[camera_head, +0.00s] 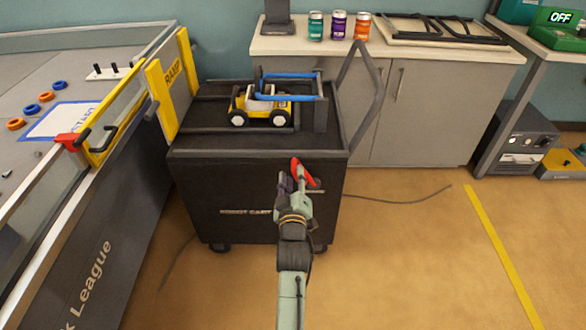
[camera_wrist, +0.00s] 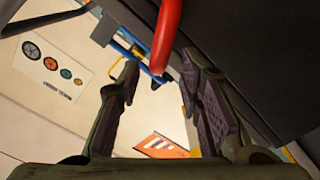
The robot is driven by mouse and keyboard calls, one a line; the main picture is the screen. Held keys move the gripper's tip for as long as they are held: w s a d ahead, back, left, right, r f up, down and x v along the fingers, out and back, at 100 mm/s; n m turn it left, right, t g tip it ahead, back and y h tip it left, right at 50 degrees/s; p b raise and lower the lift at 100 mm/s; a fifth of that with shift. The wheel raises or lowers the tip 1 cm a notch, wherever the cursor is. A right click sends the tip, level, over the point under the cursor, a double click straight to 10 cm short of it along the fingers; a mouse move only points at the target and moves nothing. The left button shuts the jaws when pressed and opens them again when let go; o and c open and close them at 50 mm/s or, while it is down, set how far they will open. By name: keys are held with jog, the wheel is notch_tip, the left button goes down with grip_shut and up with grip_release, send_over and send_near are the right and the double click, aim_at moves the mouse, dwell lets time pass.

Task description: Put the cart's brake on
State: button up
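The black robot cart (camera_head: 210,195) stands on the floor with "ROBOT CART" on its front panel. A red brake lever (camera_head: 297,168) shows at the right of that panel, tilted, with its lower part near a pale round plate. My gripper (camera_head: 300,184) is in front of the panel, close to the lever. In the wrist view the red lever (camera_wrist: 166,38) comes down from the top edge to near the fingertips. My gripper there (camera_wrist: 160,80) has its fingers apart with a clear gap. I cannot tell whether a finger touches the lever.
A yellow-and-white toy vehicle (camera_head: 262,105) sits on the cart top. A walled game table (camera_head: 95,215) with a yellow ramp panel (camera_head: 168,88) stands close on the left. A cabinet (camera_head: 420,110) is behind. A cable (camera_head: 400,200) lies on the open floor at right.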

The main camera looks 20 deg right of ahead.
jog(key=v, duration=0.2)
jog(key=shift+s, duration=0.35)
jog(key=shift+a, duration=0.1)
